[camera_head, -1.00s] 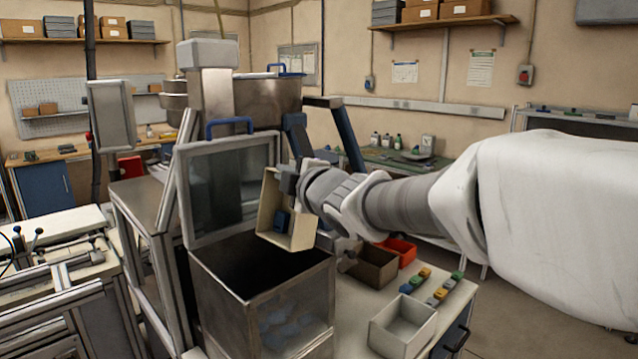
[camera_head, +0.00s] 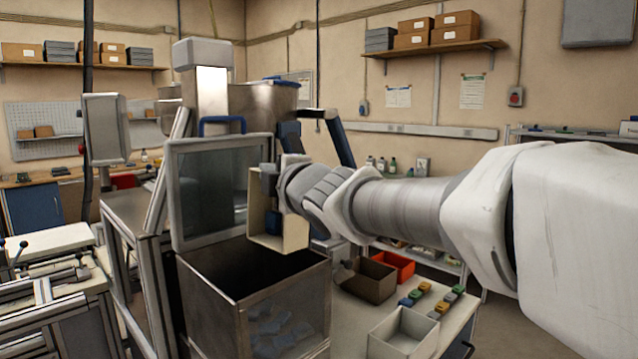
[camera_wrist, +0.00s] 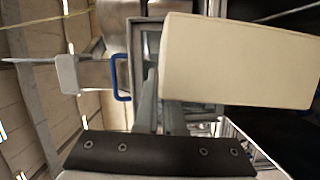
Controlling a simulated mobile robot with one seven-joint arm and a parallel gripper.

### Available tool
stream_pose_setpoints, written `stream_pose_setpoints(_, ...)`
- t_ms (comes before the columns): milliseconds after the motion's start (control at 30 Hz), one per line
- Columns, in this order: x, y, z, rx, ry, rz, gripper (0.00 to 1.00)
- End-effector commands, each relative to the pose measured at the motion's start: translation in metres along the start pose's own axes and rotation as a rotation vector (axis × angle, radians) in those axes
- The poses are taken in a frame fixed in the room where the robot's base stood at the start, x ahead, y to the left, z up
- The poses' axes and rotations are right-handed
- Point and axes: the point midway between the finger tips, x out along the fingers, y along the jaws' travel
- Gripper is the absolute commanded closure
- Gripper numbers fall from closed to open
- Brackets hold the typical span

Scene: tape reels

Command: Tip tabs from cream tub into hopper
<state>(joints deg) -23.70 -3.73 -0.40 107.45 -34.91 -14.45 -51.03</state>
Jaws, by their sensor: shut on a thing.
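The cream tub (camera_head: 282,240) hangs tipped on its side over the near right edge of the hopper. Its open side faces left and towards the camera, and a dark blue tab (camera_head: 272,222) shows inside it. The hopper (camera_head: 218,318) is a metal bin with an open top and its lid (camera_head: 208,190) raised. Blue tabs (camera_head: 275,335) show dimly through its front window. My gripper (camera_head: 269,180) is shut on the tub's upper wall. In the wrist view the tub's plain outer face (camera_wrist: 240,60) fills the upper right, hiding its inside.
Right of the hopper, a bench holds a brown bin (camera_head: 370,279), a red bin (camera_head: 393,266), a white bin (camera_head: 402,335) and several coloured blocks (camera_head: 432,301). A blue-handled machine stands behind the hopper. The raised lid is close left of the tub.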

Motion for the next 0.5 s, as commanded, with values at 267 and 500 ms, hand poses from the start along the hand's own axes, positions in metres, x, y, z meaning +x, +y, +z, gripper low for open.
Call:
stream_pose_setpoints(267,-0.002,-0.0045,-0.0053,-0.046,0.001,0.019,1.0)
stream_pose_setpoints(500,-0.0038,-0.0063,-0.0103,-0.086,0.001,0.033,1.0)
